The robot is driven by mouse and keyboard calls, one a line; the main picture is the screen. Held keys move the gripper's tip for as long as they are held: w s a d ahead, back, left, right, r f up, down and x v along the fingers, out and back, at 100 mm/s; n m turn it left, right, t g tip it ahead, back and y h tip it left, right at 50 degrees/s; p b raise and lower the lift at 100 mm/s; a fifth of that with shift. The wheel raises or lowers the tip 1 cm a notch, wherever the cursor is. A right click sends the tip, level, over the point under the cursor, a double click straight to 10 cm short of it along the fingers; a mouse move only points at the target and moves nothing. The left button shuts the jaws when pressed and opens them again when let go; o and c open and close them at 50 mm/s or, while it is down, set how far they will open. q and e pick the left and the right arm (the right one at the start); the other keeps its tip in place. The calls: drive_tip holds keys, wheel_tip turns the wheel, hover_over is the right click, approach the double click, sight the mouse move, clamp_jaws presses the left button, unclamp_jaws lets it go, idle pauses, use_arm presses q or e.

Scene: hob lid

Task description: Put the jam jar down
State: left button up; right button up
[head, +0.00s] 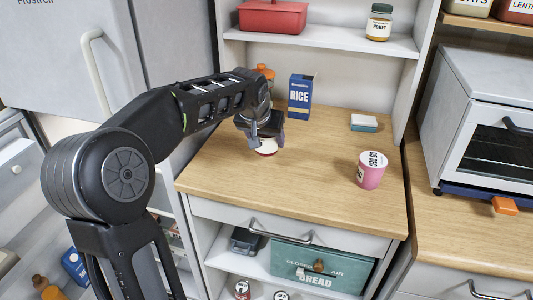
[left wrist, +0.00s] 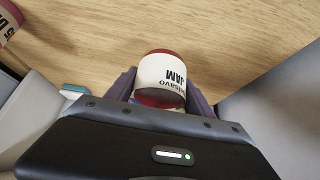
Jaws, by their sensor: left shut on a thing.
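The jam jar (left wrist: 163,74) has a white label reading JAM and dark red ends. My left gripper (left wrist: 160,92) is shut on it, with a finger on each side. In the head view the left gripper (head: 263,136) is low over the left part of the wooden counter (head: 310,185), and the jar (head: 266,148) shows partly below the fingers. The jar is at or just above the wood; I cannot tell whether it touches. My right gripper is not in view.
A pink can (head: 370,172) stands to the right, and a small white and teal block (head: 364,123) lies at the back right. The middle of the counter is clear.

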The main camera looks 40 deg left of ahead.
sight(263, 143)
use_arm(q)
drive_tip(key=shift+f, duration=0.25)
drive_tip(key=shift+f, duration=1.9)
drive_tip(key=o, duration=1.8)
drive_tip(key=shift+f, duration=0.15)
drive_tip(key=v, duration=1.2)
